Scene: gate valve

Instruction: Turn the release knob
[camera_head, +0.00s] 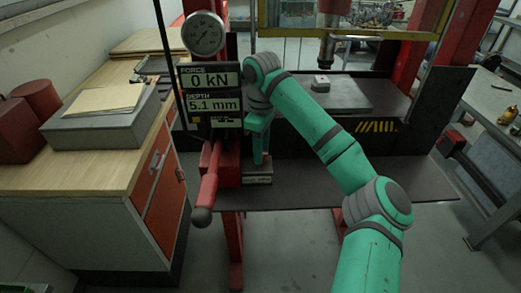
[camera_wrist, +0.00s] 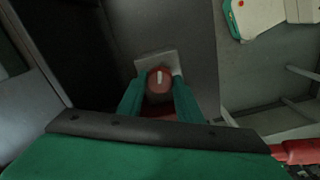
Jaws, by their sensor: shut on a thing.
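The release knob (camera_wrist: 160,80) is a small round red knob with a pale mark, seen in the wrist view on a grey block. My gripper (camera_wrist: 160,94) is shut on it, with one green finger at each side. In the head view my gripper (camera_head: 260,158) points down beside the red pump body (camera_head: 226,166), just right of the display. The knob itself is hidden there behind my gripper and arm.
The display (camera_head: 211,95) reads 0 kN and 5.1 mm, below a round gauge (camera_head: 204,34). A red lever (camera_head: 208,185) with a dark ball end sticks out toward the front. A wooden workbench (camera_head: 75,190) stands at left. The press bed (camera_head: 345,95) lies behind my arm.

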